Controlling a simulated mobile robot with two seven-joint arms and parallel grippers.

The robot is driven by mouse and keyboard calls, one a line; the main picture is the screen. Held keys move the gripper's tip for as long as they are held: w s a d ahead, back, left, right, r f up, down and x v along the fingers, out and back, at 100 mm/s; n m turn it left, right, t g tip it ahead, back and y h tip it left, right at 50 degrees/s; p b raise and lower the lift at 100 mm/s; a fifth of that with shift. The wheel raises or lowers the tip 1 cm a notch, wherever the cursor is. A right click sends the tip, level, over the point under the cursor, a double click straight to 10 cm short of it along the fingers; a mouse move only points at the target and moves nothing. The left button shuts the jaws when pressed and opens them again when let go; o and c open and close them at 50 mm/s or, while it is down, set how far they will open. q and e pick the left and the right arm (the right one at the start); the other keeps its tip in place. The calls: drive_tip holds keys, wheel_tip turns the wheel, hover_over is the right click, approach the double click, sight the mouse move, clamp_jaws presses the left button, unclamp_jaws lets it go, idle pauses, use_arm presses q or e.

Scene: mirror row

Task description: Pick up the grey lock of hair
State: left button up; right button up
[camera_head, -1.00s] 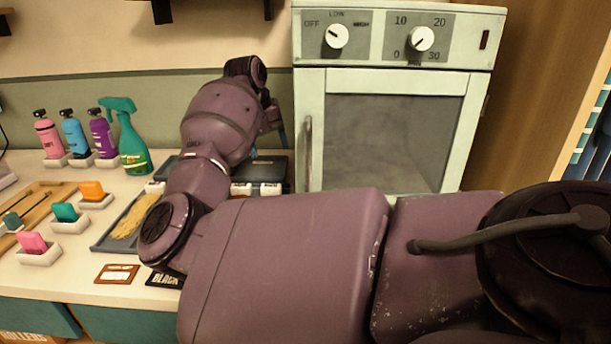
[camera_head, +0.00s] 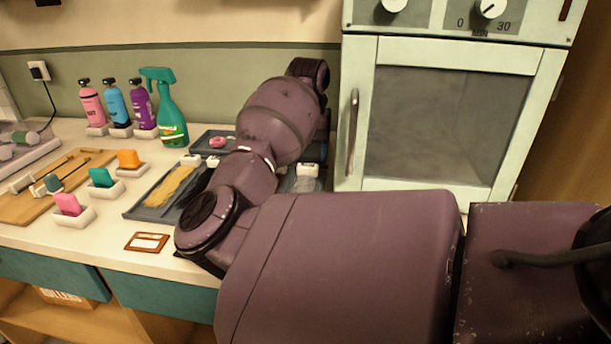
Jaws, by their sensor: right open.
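My right arm reaches in from the right and bends over the counter. Its gripper (camera_head: 316,150) is mostly hidden behind my own forearm, at the trays left of the oven. The jaws are open, and I see nothing held in them. A pale grey patch (camera_head: 304,185), perhaps the grey lock of hair, shows below a white label block (camera_head: 307,170), just right of my forearm and a little nearer than the gripper. My arm hides part of that area. A blonde lock (camera_head: 172,187) lies on a dark grey tray (camera_head: 140,211) left of my arm. My left gripper is not in view.
An oven (camera_head: 450,120) stands close right of the gripper. A teal spray bottle (camera_head: 172,115) and several coloured bottles (camera_head: 116,103) stand at the back left. Coloured blocks in white holders (camera_head: 75,218), a wooden board (camera_head: 60,180) and a brown card (camera_head: 147,242) lie left.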

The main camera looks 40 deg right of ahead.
sight(307, 167)
wheel_tip(307, 167, down, 5)
drive_tip(key=shift+a+r+b, duration=0.1)
drive_tip(key=shift+b, duration=0.5)
drive_tip(key=shift+r, duration=0.15)
drive_tip(key=c, duration=0.7)
drive_tip(key=shift+r, duration=0.15)
